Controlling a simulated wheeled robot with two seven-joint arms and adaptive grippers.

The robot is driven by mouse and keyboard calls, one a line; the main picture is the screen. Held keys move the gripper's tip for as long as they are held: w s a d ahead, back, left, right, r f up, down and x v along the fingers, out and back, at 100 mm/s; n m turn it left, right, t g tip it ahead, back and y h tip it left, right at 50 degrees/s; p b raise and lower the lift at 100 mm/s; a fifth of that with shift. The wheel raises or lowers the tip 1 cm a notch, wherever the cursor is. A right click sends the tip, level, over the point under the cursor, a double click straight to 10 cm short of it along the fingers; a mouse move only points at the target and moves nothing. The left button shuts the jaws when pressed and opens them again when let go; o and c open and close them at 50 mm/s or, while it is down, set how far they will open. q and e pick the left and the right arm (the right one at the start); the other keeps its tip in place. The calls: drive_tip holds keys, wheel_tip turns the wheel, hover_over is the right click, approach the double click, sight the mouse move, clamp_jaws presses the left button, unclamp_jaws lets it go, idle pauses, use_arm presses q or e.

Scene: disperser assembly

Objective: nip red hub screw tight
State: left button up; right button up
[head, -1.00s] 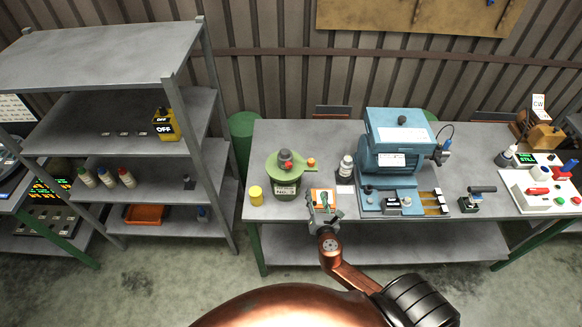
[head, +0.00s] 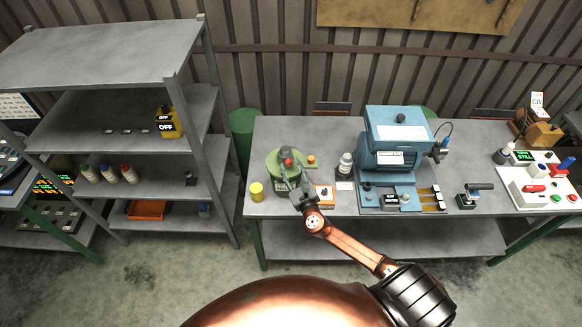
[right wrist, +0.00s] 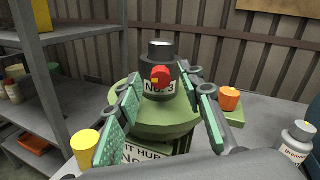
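The red hub screw (right wrist: 161,77) sticks out of the front of a dark grey hub (right wrist: 158,52) marked No 3. The hub stands upright on a round green body (right wrist: 150,122) on the bench. The red screw also shows small in the head view (head: 288,162). My right gripper (right wrist: 163,82) is open. Its green-padded fingers stand to the left and right of the screw and hub, with nothing between them touching the pads that I can see. In the head view the right gripper (head: 293,182) reaches over the front of the green body. My left gripper is not in view.
A yellow cup (head: 256,191) stands left of the green body. An orange knob (right wrist: 229,98) sits on its right tab. An orange-and-white box (head: 325,196), a bottle (head: 345,164) and a blue machine (head: 398,150) stand to the right. A shelf rack (head: 120,110) stands left.

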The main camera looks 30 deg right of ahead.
clamp_jaws()
idle(0.5)
